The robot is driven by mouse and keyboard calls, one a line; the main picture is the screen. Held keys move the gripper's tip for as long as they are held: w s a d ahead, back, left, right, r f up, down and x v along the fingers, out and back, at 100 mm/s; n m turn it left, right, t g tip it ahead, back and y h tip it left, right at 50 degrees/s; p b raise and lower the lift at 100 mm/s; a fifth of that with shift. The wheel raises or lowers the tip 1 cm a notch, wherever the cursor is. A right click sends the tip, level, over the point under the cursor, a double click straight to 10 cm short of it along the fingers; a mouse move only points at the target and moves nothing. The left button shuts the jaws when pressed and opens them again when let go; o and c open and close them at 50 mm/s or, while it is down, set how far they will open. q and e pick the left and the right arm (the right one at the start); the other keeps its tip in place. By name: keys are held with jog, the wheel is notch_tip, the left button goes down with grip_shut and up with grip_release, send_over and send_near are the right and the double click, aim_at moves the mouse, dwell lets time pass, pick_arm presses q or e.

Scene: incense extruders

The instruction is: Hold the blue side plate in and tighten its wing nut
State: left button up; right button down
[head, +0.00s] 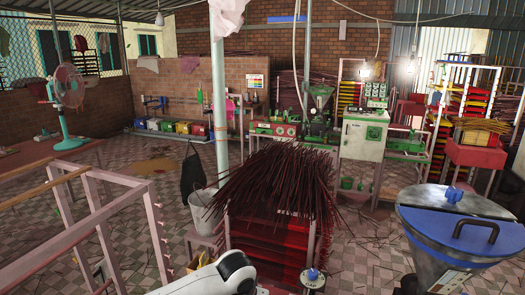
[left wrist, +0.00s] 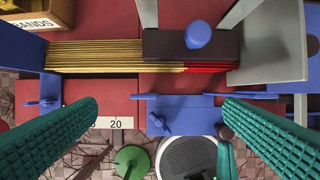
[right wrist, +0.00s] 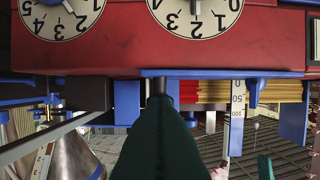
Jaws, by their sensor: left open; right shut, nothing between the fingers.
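In the left wrist view a blue side plate (left wrist: 196,121) lies below a bundle of yellow and red sticks (left wrist: 120,56), with a blue wing nut (left wrist: 164,123) at its left end. My left gripper (left wrist: 159,108) is open, its green fingers on either side of this area and nothing between them. A second blue plate with a wing nut (left wrist: 43,102) is at the left. My right gripper (right wrist: 158,86) is shut and empty. Its tip overlaps the left end of a blue strip (right wrist: 235,74) under the red dial panel; contact cannot be told. Neither gripper shows in the head view.
A white scale (left wrist: 115,123) marked 20 is beside the plate. Grey uprights (left wrist: 270,45) and a blue knob (left wrist: 198,33) stand above. A green knob (left wrist: 131,159) is below. In the head view, a stick-covered red rack (head: 270,240) and a blue-lidded hopper (head: 450,222) stand close.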

pick_arm(q)
jog(key=shift+f, duration=0.15)
pick_arm(e)
jog(key=shift+w+d, duration=0.2)
jog(key=shift+w, duration=0.35)
pick_arm(q)
jog(key=shift+f+b, duration=0.45)
jog(key=shift+b, duration=0.2)
pick_arm(e)
jog(key=shift+r+x, duration=0.15)
jog(key=shift+x, duration=0.5)
jog(key=shift+r+x, duration=0.15)
jog(key=shift+x, duration=0.55)
pick_arm(q)
jog(key=c, duration=1.2)
jog(key=shift+r+n, duration=0.2)
jog(key=shift+n, duration=0.3)
jog(key=shift+c, duration=0.9)
jog(key=f+n+g, duration=0.1)
jog(key=f+n, duration=0.1)
jog(key=f, duration=0.1)
jog(key=f+n, duration=0.3)
jog(key=f+n+g+y, duration=0.1)
jog(key=f+n, duration=0.1)
jog(key=f, duration=0.1)
jog(key=shift+s+d+f+n+g, duration=0.2)
jog(key=shift+f+n+g, duration=0.1)
jog(key=shift+f+n, duration=0.1)
jog(key=shift+c, duration=0.6)
